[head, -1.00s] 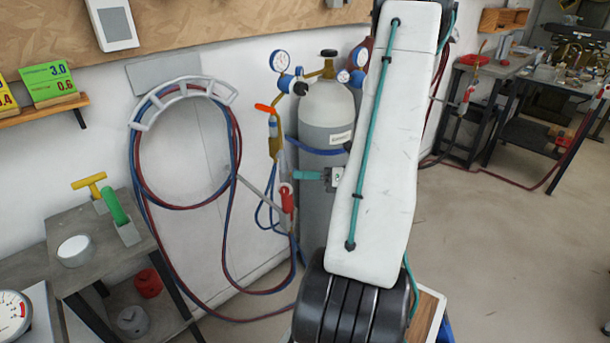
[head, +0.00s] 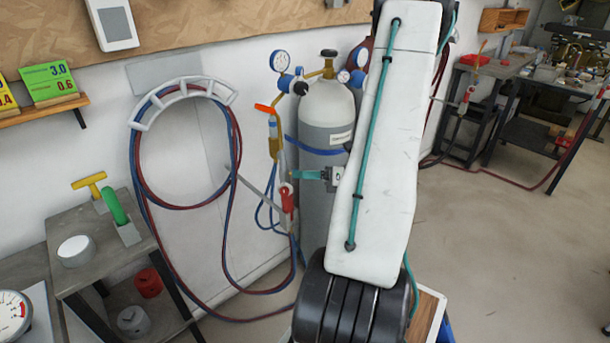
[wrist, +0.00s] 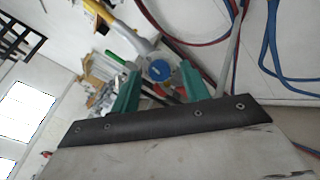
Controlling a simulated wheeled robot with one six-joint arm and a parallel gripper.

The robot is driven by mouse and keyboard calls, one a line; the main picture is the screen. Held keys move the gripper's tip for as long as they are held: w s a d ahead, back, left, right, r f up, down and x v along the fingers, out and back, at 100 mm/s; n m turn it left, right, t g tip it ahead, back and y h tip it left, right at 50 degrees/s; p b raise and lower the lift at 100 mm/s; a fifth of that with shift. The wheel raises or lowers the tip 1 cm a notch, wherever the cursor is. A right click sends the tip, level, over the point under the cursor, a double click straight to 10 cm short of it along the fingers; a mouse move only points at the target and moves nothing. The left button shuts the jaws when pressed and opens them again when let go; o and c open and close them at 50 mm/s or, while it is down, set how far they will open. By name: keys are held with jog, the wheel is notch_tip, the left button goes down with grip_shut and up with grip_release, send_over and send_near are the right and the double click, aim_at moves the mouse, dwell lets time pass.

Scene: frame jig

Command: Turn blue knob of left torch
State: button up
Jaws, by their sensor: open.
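The left torch (head: 274,143), with a yellow body and an orange tip, hangs in front of the wall beside the grey cylinder in the head view. Its lower part has red pieces (head: 287,200). My gripper (head: 293,175) has teal fingers pointing left, close to the torch. In the wrist view, a round blue knob (wrist: 160,70) shows between the tips of my open gripper (wrist: 159,78). I cannot tell whether the fingers are level with the knob or short of it. No contact is visible. In the head view the knob is not clearly seen.
Red and blue hoses hang in loops from a white wall holder (head: 183,86). A grey gas cylinder (head: 327,110) with gauges stands just behind my gripper. A small grey table (head: 95,233) is at left. The floor at right is open.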

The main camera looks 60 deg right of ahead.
jog(key=v, duration=0.7)
jog(key=shift+s+d, duration=0.2)
jog(key=shift+s, duration=0.1)
jog(key=s+a+r+m+g+h, duration=0.1)
jog(key=a+r+m+g, duration=0.3)
jog(key=a+m, duration=0.7)
jog(key=s+a+r+m+g+h, duration=0.1)
jog(key=a+r+m+g+h, duration=0.3)
jog(key=a+r+m, duration=0.3)
jog(key=s+a+r+m+g+h, duration=0.1)
jog(key=a+r+m+g, duration=0.5)
jog(key=a+m, duration=1)
jog(key=shift+a+h, duration=0.4)
jog(key=shift+h, duration=0.5)
